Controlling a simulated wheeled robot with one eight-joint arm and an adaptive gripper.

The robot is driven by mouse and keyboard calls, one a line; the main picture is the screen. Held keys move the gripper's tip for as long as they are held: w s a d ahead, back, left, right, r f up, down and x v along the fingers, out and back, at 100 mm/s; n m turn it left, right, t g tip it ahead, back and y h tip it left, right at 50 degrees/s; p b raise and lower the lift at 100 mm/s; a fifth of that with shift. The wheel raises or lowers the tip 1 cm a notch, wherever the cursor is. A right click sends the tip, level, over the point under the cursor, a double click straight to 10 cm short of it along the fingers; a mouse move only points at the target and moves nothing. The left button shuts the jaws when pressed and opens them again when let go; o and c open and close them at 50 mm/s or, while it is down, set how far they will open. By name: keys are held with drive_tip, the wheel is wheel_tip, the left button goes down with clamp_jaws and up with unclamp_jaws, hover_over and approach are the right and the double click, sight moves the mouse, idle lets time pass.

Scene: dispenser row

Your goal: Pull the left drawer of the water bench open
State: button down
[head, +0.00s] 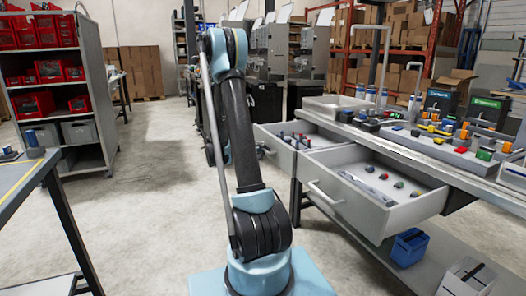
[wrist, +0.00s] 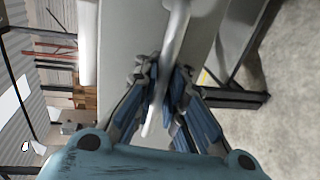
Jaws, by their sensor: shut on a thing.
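The left drawer (head: 280,153) of the grey bench (head: 420,158) stands out from under the worktop in the head view, with small red and dark parts inside. In the wrist view, the pale curved drawer handle (wrist: 178,40) runs between the fingers of my gripper (wrist: 163,78), which are closed around it. The grey drawer front (wrist: 130,38) lies just beyond. In the head view my arm hides most of my gripper and part of the handle.
The right drawer (head: 370,215) also stands open, nearer to me, with loose parts inside. A shelf rack with red bins (head: 35,105) and a table (head: 30,175) stand left. The floor between is clear.

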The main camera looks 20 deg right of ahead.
drive_tip(key=c, duration=1.7)
unclamp_jaws()
drive_tip(key=shift+w, duration=0.1)
drive_tip(key=shift+a, duration=0.1)
drive_tip(key=v, duration=1.1)
drive_tip(key=shift+a, duration=0.4)
drive_tip(key=shift+r, duration=0.1)
